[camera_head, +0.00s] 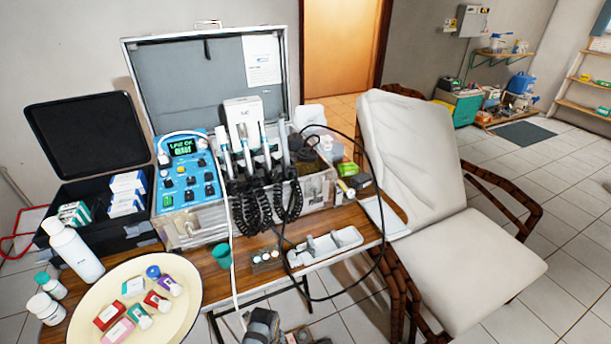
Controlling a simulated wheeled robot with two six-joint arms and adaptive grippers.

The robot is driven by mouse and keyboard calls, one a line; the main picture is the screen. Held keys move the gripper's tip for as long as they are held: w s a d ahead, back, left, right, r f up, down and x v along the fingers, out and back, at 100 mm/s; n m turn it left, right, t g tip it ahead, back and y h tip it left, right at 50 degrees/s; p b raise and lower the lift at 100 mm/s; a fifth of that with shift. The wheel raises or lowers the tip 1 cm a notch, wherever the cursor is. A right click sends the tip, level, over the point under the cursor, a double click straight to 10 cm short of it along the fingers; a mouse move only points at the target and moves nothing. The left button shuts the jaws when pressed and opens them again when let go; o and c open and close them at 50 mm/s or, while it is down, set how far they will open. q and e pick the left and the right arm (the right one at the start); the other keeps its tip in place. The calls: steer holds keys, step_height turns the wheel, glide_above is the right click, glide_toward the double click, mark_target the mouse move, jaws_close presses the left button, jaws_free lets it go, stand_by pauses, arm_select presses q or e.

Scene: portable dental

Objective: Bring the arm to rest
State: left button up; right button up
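Neither of my grippers can be made out in the head view, and no arm of mine shows clearly. The portable dental unit (190,195) stands on the wooden table (345,222), with a lit green display and several knobs on its blue panel. Its handpieces (247,150) stand upright in their holders, with black coiled cords hanging below. A dark object (262,326) at the bottom edge is cut off, and I cannot tell what it is.
A cream tray (85,332) with small boxes and bottles is at the front left. A white bottle (74,250) stands behind it. A teal cup (222,256) and a white instrument tray (325,246) are near the table's front edge. A cushioned chair (460,262) stands right of the table.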

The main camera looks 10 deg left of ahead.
arm_select(q)
steer(key=s+a+f+n+p, duration=0.1)
steer(key=s+a+f+n, duration=0.3)
steer(key=s+n, duration=0.4)
steer(key=s+a+f+n+p, duration=0.2)
steer(key=s+a+f+n, duration=0.2)
steer(key=s+f+n, duration=0.2)
steer(key=s+a+f+n+t+p, duration=0.1)
steer(key=s+a+f+n, duration=0.3)
steer(key=s+n, duration=0.6)
steer(key=shift+s+f+y+p, duration=0.4)
steer(key=shift+s+f, duration=0.5)
steer(key=shift+s, duration=0.35)
